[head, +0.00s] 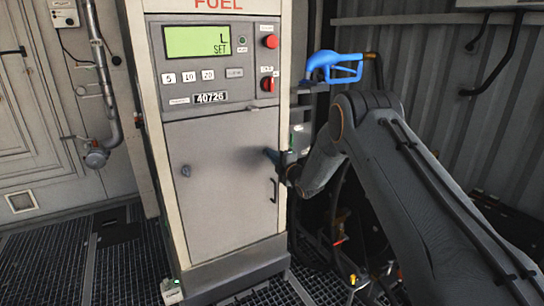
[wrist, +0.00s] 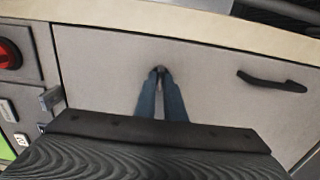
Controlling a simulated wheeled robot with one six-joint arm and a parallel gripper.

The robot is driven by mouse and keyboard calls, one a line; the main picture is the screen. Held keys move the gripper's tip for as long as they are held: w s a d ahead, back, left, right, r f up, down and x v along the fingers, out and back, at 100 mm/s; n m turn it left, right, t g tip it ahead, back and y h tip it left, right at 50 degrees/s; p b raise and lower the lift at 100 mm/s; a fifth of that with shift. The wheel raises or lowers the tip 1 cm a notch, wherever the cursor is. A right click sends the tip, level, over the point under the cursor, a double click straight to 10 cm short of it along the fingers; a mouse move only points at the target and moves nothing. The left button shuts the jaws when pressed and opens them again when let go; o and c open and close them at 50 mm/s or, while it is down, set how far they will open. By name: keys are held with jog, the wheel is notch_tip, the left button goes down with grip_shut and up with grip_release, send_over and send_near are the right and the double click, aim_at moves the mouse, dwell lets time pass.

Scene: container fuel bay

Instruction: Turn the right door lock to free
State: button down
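The fuel dispenser's lower door (head: 222,190) is a closed grey panel. Its left lock (head: 185,170) is a small dark knob on the left side. My gripper (head: 269,154) reaches in from the right, with its blue fingers at the door's right side, and hides the right lock in the head view. In the wrist view the right door lock (wrist: 160,69) is a small dark knob between the tips of my gripper (wrist: 160,76). The fingers converge and look shut on it. The lock's turned angle is too small to tell.
A black door handle (head: 274,190) sits just below my gripper and also shows in the wrist view (wrist: 272,82). The control panel above has a red rotary switch (head: 267,84) and a red button (head: 270,41). A blue fuel nozzle (head: 333,66) hangs at the right.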

jog(key=shift+m, duration=0.3)
jog(key=shift+r+m+b, duration=0.15)
jog(key=shift+m+b, duration=3.5)
jog(key=shift+m, duration=5.15)
jog(key=c, duration=1.8)
grip_release()
jog(key=shift+c, duration=0.2)
